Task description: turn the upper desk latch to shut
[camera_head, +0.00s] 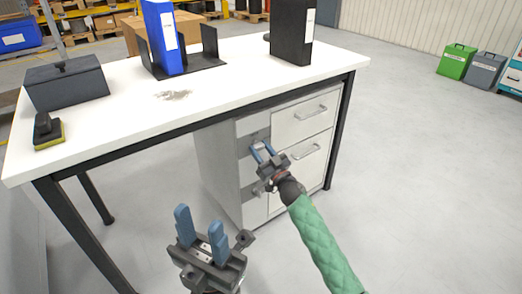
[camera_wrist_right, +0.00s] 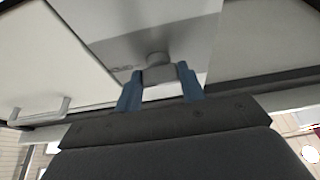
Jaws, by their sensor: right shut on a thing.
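The latch (camera_wrist_right: 156,73) is a small grey knob with a flat tab on a grey plate, in the middle of the right wrist view. My right gripper (camera_head: 262,149) is shut on its tab, with one blue finger on each side. In the head view it is at the left front of the drawer cabinet (camera_head: 218,165) under the desk, beside the upper drawer (camera_head: 304,118), and hides the latch. I cannot read the latch's turn angle well. My left gripper (camera_head: 200,227) is open and empty, in front of the desk, with its fingers pointing up.
The white desk top (camera_head: 225,85) overhangs the cabinet. A lower drawer (camera_head: 297,175) sits below.

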